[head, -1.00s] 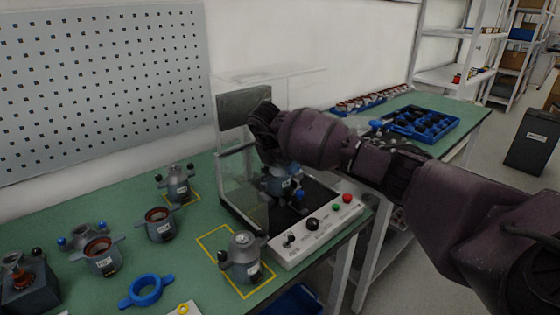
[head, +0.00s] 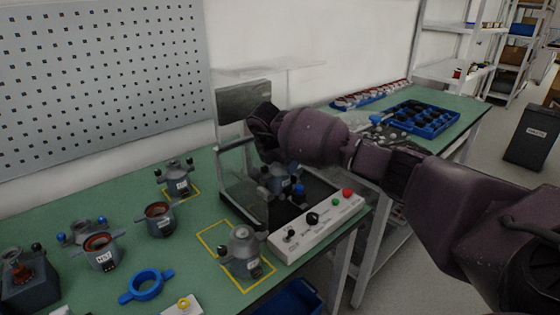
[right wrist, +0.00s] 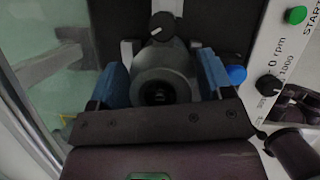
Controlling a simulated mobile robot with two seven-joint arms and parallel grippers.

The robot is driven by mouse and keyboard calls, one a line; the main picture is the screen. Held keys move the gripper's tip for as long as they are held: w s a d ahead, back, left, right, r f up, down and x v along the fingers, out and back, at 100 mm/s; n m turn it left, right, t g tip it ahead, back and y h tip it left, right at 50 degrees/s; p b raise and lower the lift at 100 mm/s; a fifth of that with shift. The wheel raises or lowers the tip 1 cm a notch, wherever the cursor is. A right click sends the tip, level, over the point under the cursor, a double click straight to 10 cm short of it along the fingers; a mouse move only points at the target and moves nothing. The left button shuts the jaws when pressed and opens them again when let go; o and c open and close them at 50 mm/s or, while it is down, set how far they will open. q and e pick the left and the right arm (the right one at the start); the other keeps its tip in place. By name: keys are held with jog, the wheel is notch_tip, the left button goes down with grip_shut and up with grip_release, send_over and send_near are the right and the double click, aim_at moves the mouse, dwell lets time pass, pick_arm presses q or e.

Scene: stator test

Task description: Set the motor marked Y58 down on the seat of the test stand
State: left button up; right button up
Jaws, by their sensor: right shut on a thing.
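My right gripper (right wrist: 162,88) is shut on a grey motor (right wrist: 160,72), its blue pads on either side of the body. In the head view the held motor (head: 277,181) is inside the test stand (head: 233,203), below my right gripper (head: 272,160). It looks roughly upright. Its label is not readable. The seat is hidden under the motor and gripper, so I cannot tell whether the motor touches it. A black knob and a blue knob show near the motor in the right wrist view. My left gripper is not in view.
The stand has clear guard panels and a white control panel (head: 318,226) in front. Another motor (head: 243,252) stands in a yellow outline at the front left. Several motors, a blue ring (head: 147,285) and a blue tray (head: 424,122) are on the benches.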

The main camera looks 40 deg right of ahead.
jog(key=shift+r, duration=0.15)
jog(key=o, duration=1.4)
jog(key=shift+o, duration=0.2)
jog(key=p+v, duration=0.1)
jog(key=v, duration=0.5)
jog(key=shift+r, duration=0.2)
jog(key=shift+s+a+r, duration=0.1)
jog(key=shift+a+r, duration=0.2)
jog(key=shift+r, duration=0.25)
jog(key=shift+f, duration=0.1)
